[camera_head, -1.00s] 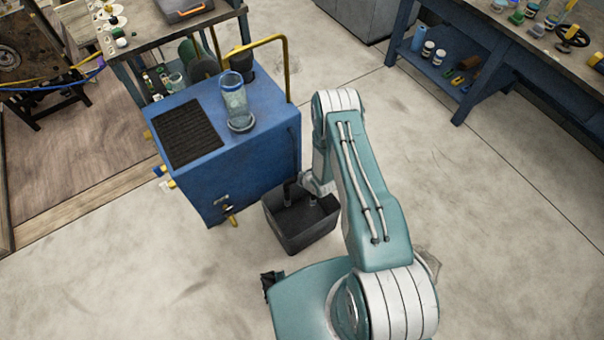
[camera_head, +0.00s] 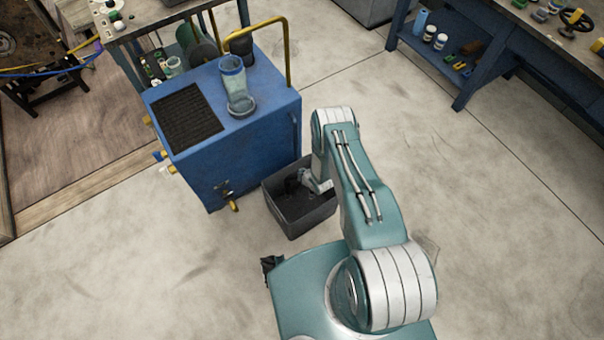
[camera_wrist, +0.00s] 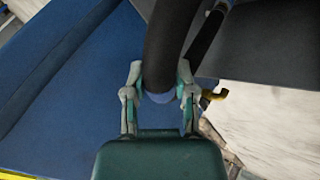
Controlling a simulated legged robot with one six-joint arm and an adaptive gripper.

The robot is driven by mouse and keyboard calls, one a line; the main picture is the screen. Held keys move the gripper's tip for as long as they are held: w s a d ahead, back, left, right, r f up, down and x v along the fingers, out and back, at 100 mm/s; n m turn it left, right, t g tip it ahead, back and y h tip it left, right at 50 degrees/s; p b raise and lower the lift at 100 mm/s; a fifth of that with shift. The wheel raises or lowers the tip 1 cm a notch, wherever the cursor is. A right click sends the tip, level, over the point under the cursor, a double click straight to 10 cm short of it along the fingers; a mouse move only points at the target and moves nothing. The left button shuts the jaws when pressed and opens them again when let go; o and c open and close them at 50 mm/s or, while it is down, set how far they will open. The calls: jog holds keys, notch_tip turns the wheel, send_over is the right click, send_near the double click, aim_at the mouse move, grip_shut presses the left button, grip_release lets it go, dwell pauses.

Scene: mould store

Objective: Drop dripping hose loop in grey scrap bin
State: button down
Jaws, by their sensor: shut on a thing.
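My gripper (camera_wrist: 160,72) is shut on the black hose loop (camera_wrist: 172,35), which stands up between its two fingers in the wrist view. A second dark length of hose (camera_wrist: 206,38) shows just right of it. In the head view the grey scrap bin (camera_head: 304,221) stands on the floor against the blue machine. My gripper (camera_head: 304,182) is over or inside the bin's opening, partly behind my arm. A dark part of the hose (camera_head: 291,186) shows beside it; whether it touches the bin floor I cannot tell. No drips can be made out.
The blue machine (camera_head: 245,160) stands left of and behind the bin, with a brass tap (camera_head: 233,205) low on its front and a clear jar (camera_head: 236,90) on top. A blue workbench (camera_head: 480,60) stands at the back right. The floor (camera_head: 480,220) to the right is clear.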

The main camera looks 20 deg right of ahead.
jog(key=shift+c, duration=1.8)
grip_release()
jog(key=v, duration=1.2)
jog(key=shift+w+d, duration=0.1)
